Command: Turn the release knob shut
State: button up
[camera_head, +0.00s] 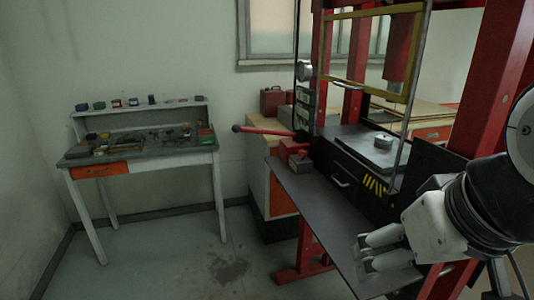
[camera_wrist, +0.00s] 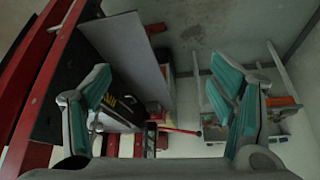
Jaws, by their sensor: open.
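The red press (camera_head: 490,80) stands at the right, with a red pump block (camera_head: 293,152) on its near left side and a long red lever (camera_head: 262,130) reaching left from it. I cannot pick out the release knob for certain; it is too small or hidden near the pump. My gripper (camera_head: 366,252) is at the lower right, over the front end of the dark shelf plate, apart from the pump. In the wrist view my gripper (camera_wrist: 162,82) has its teal-padded fingers wide apart with nothing between them. The red lever (camera_wrist: 182,130) shows beyond them.
A dark flat shelf plate (camera_head: 315,205) juts out below the pump. Behind it stands a wooden-topped cabinet (camera_head: 262,150). A white workbench (camera_head: 150,155) with small parts stands at the left wall. The floor (camera_head: 170,265) between is clear.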

aim_at(302, 154)
jog(key=i+j+z, duration=0.1)
jog(key=j, duration=0.2)
jog(key=i+j, duration=0.2)
jog(key=i+j+z, duration=0.15)
jog(key=j, duration=0.3)
jog(key=i+j, duration=0.15)
jog(key=j, duration=0.15)
jog(key=i+j+z, duration=0.15)
jog(key=j, duration=0.2)
jog(key=i+j+z, duration=0.1)
jog(key=i, duration=0.3)
jog(key=i+j+z, duration=0.1)
jog(key=i+j, duration=0.45)
jog(key=i, duration=0.2)
jog(key=l+z, duration=0.05)
